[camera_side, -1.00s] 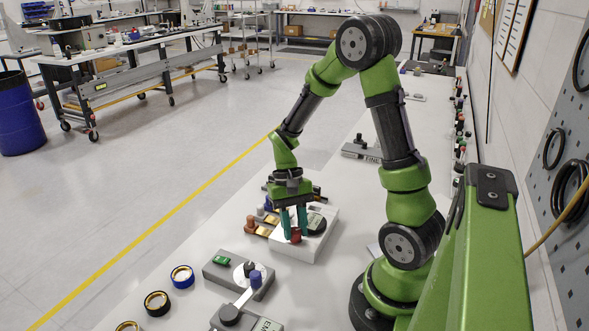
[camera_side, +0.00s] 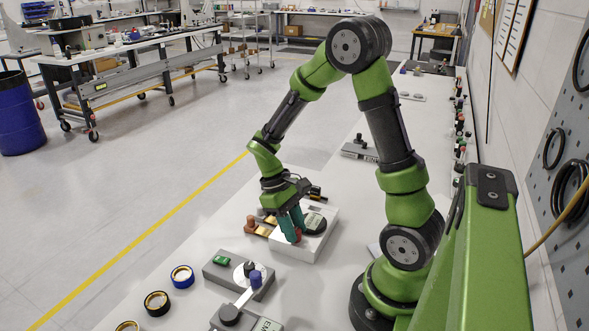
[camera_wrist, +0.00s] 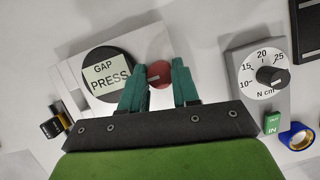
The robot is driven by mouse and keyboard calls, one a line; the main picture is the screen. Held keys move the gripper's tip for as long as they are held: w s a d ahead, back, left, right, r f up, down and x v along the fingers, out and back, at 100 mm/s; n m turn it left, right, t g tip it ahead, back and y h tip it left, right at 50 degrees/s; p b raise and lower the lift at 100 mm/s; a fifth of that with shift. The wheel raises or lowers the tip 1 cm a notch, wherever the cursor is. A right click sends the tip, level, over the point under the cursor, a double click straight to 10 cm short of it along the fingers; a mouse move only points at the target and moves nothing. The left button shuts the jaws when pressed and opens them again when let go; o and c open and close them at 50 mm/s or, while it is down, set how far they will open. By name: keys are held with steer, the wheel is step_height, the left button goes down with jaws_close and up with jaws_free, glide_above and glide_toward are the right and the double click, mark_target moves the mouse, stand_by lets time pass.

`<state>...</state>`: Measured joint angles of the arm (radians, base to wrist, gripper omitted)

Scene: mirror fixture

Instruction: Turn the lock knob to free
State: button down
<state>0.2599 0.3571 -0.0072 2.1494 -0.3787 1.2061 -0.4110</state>
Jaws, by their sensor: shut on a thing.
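The red lock knob (camera_wrist: 160,74) sits on the white fixture block (camera_side: 300,251), beside a dark round face (camera_wrist: 88,55) with a display reading "GAP PRESS". My gripper (camera_wrist: 160,68) has one teal finger on either side of the knob and is shut on it. In the side view my gripper (camera_side: 295,238) reaches down to the block at a tilt, and the fingers hide most of the knob. I cannot read any lock or free marking near the knob.
A grey box with a numbered dial (camera_wrist: 263,62) stands to the right in the wrist view, with a green switch (camera_wrist: 272,122). A blue ring (camera_side: 182,276) and a black ring (camera_side: 157,303) lie at the front left. Small orange-topped parts (camera_side: 250,222) stand left of the block.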

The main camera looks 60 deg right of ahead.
stand_by(0.4)
steer(key=c, duration=0.8)
jaws_free()
steer(key=shift+d, duration=0.1)
steer(key=shift+d, duration=0.1)
